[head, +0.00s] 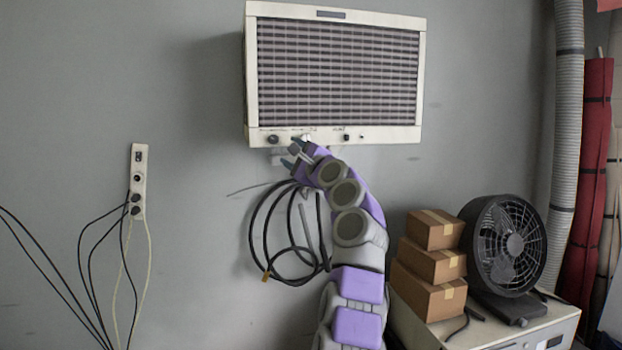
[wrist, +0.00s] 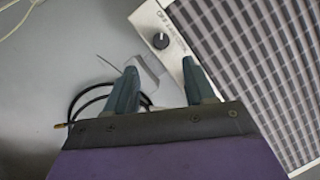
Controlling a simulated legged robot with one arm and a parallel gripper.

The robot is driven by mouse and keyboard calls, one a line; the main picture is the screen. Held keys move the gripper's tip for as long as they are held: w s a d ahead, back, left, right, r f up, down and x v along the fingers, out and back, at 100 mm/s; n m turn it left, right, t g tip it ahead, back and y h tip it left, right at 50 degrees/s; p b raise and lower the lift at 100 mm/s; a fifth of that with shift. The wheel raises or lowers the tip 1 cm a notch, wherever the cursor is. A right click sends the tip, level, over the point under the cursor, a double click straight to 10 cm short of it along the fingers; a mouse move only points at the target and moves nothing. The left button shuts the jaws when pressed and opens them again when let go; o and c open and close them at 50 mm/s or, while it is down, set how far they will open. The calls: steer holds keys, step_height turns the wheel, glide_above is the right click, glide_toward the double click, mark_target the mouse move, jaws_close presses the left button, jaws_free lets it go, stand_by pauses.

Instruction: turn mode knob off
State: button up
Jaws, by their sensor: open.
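A beige wall heater or air unit (head: 335,135) hangs high on the wall, with a control strip along its bottom edge. A round black knob (head: 272,139) sits at the left end of that strip. In the wrist view the black knob (wrist: 160,40) shows beside lettering that seems to include "OFF". A second dark control (head: 346,137) is farther right; its label is too small to read. My gripper (head: 292,157) is open and empty just below the left knob. In the wrist view its fingertips (wrist: 160,66) are spread, with the knob beyond them, apparently untouched.
A coiled black cable (head: 262,240) hangs on the wall below the unit, behind my arm. A socket strip (head: 137,180) with cables is at left. Stacked cardboard boxes (head: 431,265) and a black fan (head: 503,245) stand on a white cabinet at lower right.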

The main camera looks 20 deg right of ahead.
steer(key=b+v, duration=0.3)
steer(key=v, duration=0.5)
steer(key=shift+s+d+f, duration=0.1)
steer(key=shift+f, duration=0.1)
